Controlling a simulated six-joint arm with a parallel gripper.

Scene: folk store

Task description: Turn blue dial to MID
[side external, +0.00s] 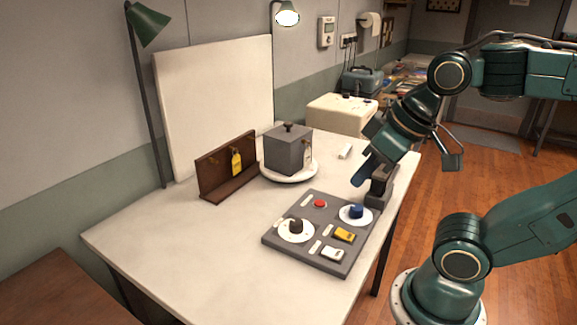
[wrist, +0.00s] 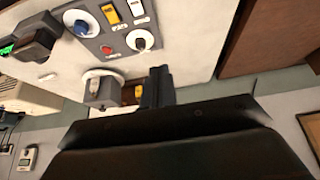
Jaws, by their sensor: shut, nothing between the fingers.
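The blue dial (side external: 356,211) sits on a white round plate at the far right corner of the grey control panel (side external: 275,240). In the wrist view the blue dial (wrist: 81,27) shows at the upper left of the panel (wrist: 98,42). Its scale marks are too small to read. My gripper (side external: 360,174) is shut and empty, above the table beyond the panel and apart from the dial. In the wrist view the gripper (wrist: 160,72) points toward the panel, with the dial off to its upper left.
The panel also has a dark dial (side external: 296,227), a red button (side external: 320,203), a yellow switch (side external: 344,235) and a white switch (side external: 332,254). A dark device (side external: 381,190) stands at the table's right edge, close to my gripper. A grey box (side external: 288,153) and a wooden rack (side external: 226,172) stand behind.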

